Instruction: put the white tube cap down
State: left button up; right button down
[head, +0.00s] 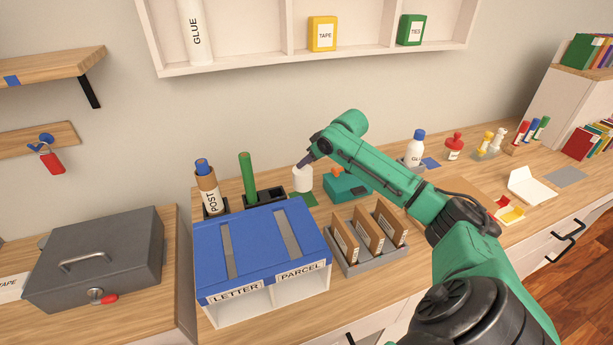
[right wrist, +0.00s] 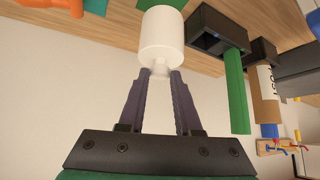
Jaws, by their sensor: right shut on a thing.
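The white tube cap (head: 302,181) is a white cylinder with a narrower knob. It is upright in the head view, just behind a green square (head: 303,199) on the desk. My right gripper (head: 304,163) is above it, with its dark fingers shut on the knob. The right wrist view shows the cap (right wrist: 162,36) at the fingertips (right wrist: 160,74), with a bit of green beyond it. I cannot tell whether the cap touches the desk or hangs slightly above it. My left gripper is not in view.
A green tube (head: 247,175) stands in a black holder (head: 271,194) left of the cap, beside a brown POST tube (head: 210,192). A teal box (head: 345,187) is close on the right. The blue-topped letter sorter (head: 260,246) and a grey rack of brown parcels (head: 368,262) are in front.

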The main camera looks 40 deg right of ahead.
aim_at(310, 174)
notch_tip(310, 174, down, 6)
jog(key=shift+r+p, duration=0.2)
jog(key=shift+p, duration=0.2)
jog(key=shift+f, duration=0.1)
jog(key=c, duration=0.6)
grip_release()
jog(key=shift+w, duration=0.1)
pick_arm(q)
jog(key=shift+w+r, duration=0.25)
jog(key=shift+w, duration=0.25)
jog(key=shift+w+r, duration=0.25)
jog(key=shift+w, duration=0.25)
pick_arm(e)
jog(key=shift+s+d+r, duration=0.1)
jog(key=shift+s+r, duration=0.1)
pick_arm(q)
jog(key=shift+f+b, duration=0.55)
jog(key=shift+b, duration=0.05)
pick_arm(e)
jog(key=v, duration=1.1)
jog(key=shift+s+r, duration=0.2)
jog(key=shift+r, duration=0.05)
jog(key=shift+w, duration=0.1)
